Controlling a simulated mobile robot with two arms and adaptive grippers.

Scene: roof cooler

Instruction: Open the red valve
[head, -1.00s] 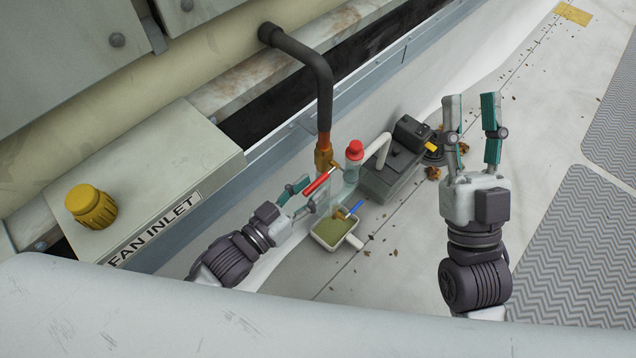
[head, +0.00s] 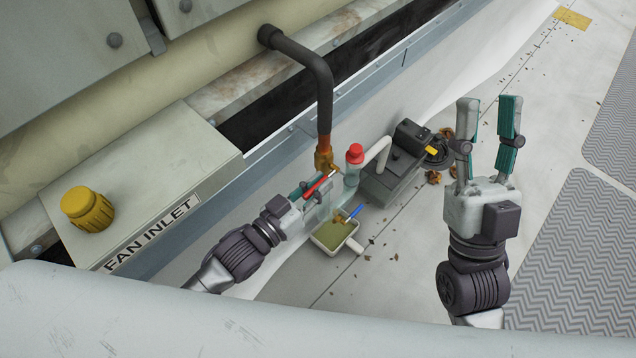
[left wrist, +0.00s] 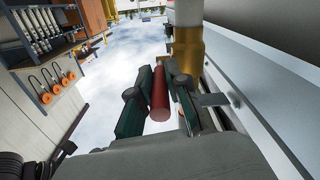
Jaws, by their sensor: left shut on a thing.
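The red valve's handle (head: 317,186) is a slim red lever below the brass fitting (head: 324,158) at the lower end of a dark bent pipe (head: 318,90). My left gripper (head: 312,187) is shut on this handle. In the left wrist view the red handle (left wrist: 160,96) lies between the two green-padded fingers of my left gripper (left wrist: 159,88), beside the brass fitting (left wrist: 187,55). My right gripper (head: 488,140) is open and empty, raised above the pale floor on the right.
A red-capped bottle (head: 353,165) stands close right of the valve. Below is a tray of greenish liquid (head: 330,236) with a blue-handled tool (head: 355,212). A grey pump box (head: 388,180) sits further right. A FAN INLET box (head: 150,190) with a yellow knob (head: 88,208) stands left.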

